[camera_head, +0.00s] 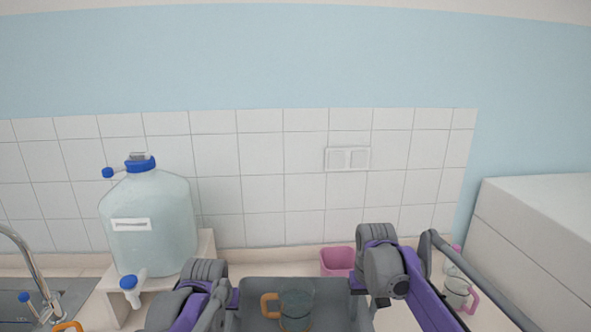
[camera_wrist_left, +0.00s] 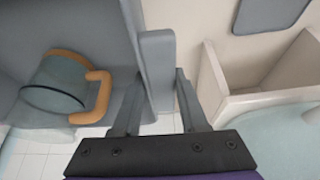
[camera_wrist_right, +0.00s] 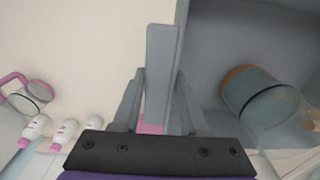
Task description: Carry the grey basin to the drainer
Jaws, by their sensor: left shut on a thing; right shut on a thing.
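The grey basin (camera_head: 345,313) is at the bottom centre of the head view, between my two arms. Inside it is a glass vessel (camera_head: 297,306) with an orange handle. My left gripper (camera_wrist_left: 157,100) is shut on one side wall of the basin (camera_wrist_left: 60,20), at its rim. My right gripper (camera_wrist_right: 158,100) is shut on the opposite side wall, and the basin also shows in the right wrist view (camera_wrist_right: 215,35). The drainer cannot be made out for certain.
A large water bottle (camera_head: 150,225) with blue caps stands on a stand (camera_head: 207,245) at the left, beside a metal sink and tap (camera_head: 35,265). A pink tub (camera_head: 338,262) stands behind the basin. A pink-handled glass (camera_head: 457,294) and small bottles (camera_wrist_right: 62,135) are at the right.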

